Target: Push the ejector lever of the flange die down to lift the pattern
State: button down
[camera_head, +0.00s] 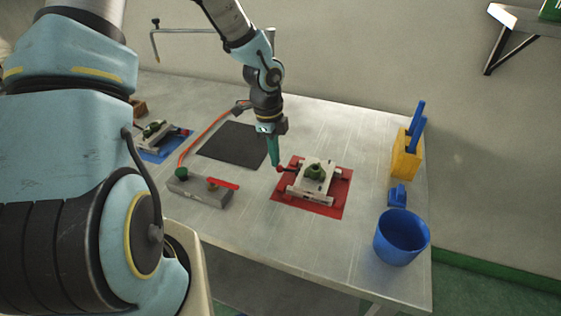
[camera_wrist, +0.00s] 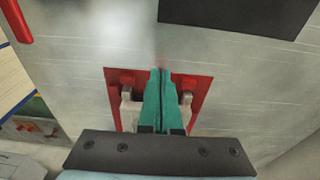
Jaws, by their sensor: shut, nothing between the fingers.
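A pale grey die (camera_head: 309,186) lies on a red mat (camera_head: 340,197), with a round green pattern (camera_head: 315,171) in its middle. A lever with a red knob (camera_head: 280,169) sticks out from its left side. My gripper (camera_head: 276,164) is shut and empty, pointing down with its teal fingertips at the knob; I cannot tell if they touch. In the wrist view, the shut fingers (camera_wrist: 161,72) cover the middle of the die, and the red mat (camera_wrist: 198,84) shows around them. The lever is hidden there.
A second die (camera_head: 152,131) lies on a blue mat at the left. A dark mat (camera_head: 232,144), a grey block with a red handle (camera_head: 200,190), a yellow holder (camera_head: 405,155) and a blue cup (camera_head: 401,238) stand around. The table front is clear.

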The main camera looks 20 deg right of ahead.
jog(key=shift+w+a+r+p, duration=0.65)
jog(key=shift+a+p, duration=0.15)
jog(key=shift+a, duration=0.05)
jog(key=shift+w+a+f, duration=0.1)
jog(key=shift+f, duration=0.05)
notch_tip(320, 180, up, 11)
jog(key=b, duration=0.1)
jog(key=shift+w+a+f, duration=0.15)
jog(key=shift+w+a, duration=0.2)
jog(key=s+a+r+n+t+b, duration=0.1)
jog(key=s+a+n, duration=0.1)
jog(key=a+n, duration=0.9)
jog(key=s+a+r+n+t+b, duration=0.1)
jog(key=s+a+n, duration=0.2)
jog(key=a+n, duration=0.8)
jog(key=n, duration=0.3)
jog(key=shift+a+r+y, duration=0.2)
jog(key=shift+r+y, duration=0.05)
jog(key=shift+y, duration=0.15)
